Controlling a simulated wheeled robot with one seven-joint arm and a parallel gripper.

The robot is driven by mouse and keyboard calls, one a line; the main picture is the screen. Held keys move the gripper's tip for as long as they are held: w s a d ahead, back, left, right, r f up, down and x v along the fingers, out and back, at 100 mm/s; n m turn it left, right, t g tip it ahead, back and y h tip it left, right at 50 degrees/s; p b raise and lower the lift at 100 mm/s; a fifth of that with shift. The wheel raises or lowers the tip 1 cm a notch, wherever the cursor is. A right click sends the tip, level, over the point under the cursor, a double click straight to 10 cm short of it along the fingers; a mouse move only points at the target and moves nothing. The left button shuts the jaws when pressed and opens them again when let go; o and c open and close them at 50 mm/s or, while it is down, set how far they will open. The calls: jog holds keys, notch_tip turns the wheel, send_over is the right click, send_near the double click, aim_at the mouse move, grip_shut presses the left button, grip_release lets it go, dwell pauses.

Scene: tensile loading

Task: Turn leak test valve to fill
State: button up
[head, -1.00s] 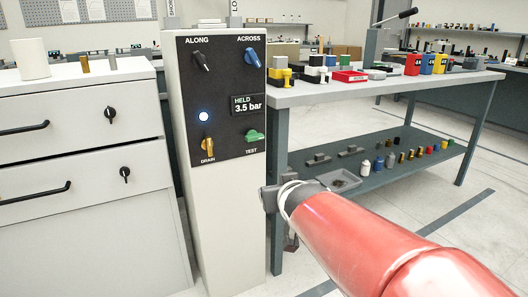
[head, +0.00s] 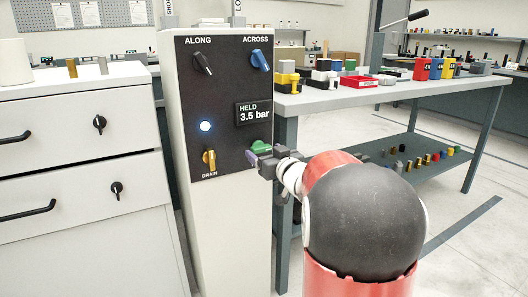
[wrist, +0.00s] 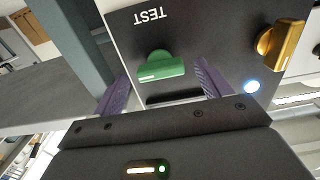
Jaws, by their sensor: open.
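A dark control panel (head: 222,110) on a pale column carries several knobs. The green knob (head: 260,146) is at its lower right, partly hidden by my gripper in the head view; the wrist view shows it as a green lever (wrist: 160,67) under the word TEST, upside down there. A yellow knob (head: 209,160) marked DRAIN is at lower left. The display (head: 253,112) reads HELD 3.5 bar. My gripper (head: 258,162) is in front of the green knob. In the wrist view its open purple fingers (wrist: 163,75) stand either side of the knob, with gaps visible.
A black knob (head: 202,63) marked ALONG and a blue knob (head: 260,60) marked ACROSS sit above, with a lit blue-white lamp (head: 205,126) at left. A workbench (head: 390,92) stands to the right, and a white drawer cabinet (head: 75,150) to the left.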

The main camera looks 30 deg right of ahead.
jog(key=shift+w, duration=0.7)
jog(key=c, duration=1)
